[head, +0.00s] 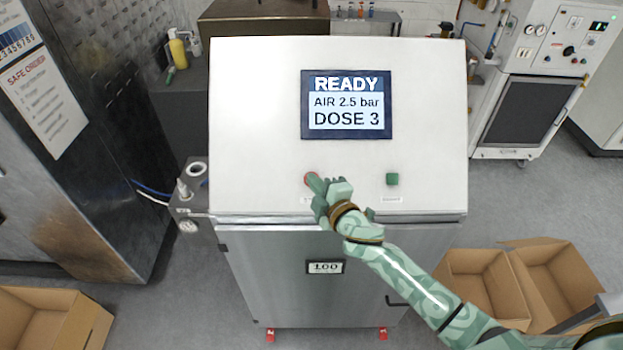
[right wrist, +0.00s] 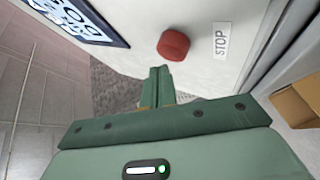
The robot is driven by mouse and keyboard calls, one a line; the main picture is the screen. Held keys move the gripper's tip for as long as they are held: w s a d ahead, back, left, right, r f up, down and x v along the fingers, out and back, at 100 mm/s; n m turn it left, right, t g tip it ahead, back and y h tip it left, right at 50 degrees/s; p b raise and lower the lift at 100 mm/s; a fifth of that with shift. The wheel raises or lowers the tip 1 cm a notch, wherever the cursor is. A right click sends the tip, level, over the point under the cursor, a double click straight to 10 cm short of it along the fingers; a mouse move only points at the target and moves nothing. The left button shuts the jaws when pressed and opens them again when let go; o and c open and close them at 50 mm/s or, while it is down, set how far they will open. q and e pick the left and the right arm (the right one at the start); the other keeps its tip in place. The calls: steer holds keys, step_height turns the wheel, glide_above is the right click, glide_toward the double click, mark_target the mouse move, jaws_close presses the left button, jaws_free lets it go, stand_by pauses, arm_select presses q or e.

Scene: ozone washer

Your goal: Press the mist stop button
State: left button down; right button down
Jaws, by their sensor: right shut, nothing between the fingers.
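The red stop button (right wrist: 173,45) stands out from the white sloping panel in the right wrist view, with a STOP label (right wrist: 221,40) beside it. In the head view the red button (head: 309,179) is partly hidden by my right gripper (head: 314,184). The right gripper's fingers (right wrist: 159,72) are shut and empty, with their tips just short of or at the button's edge; I cannot tell whether they touch. A green button (head: 392,179) sits to the right on the same panel. The screen (head: 346,104) reads READY, AIR 2.5 bar, DOSE 3. My left gripper is not in view.
The white panel (head: 250,120) tops a steel cabinet (head: 270,270). Open cardboard boxes (head: 480,275) stand on the floor at right, and another box (head: 50,325) at lower left. A valve fitting (head: 185,190) juts out at the cabinet's left. The panel around the buttons is clear.

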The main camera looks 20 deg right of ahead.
steer(key=shift+f, duration=0.1)
steer(key=shift+w+f, duration=0.2)
steer(key=shift+w, duration=0.1)
steer(key=shift+w+d+f+b, duration=0.15)
steer(key=shift+w+f+b, duration=0.2)
steer(key=shift+b, duration=0.25)
stand_by(0.5)
steer(key=shift+s+r, duration=0.1)
steer(key=shift+s+r+p, duration=0.55)
steer(key=shift+s+p, duration=0.05)
steer(key=shift+p, duration=0.15)
steer(key=s+r+p, duration=0.1)
steer(key=p, duration=0.1)
steer(key=s+a+r+p, duration=0.1)
steer(key=s+r+p, duration=0.1)
steer(key=shift+s+a+r, duration=0.15)
steer(key=shift+r, duration=0.1)
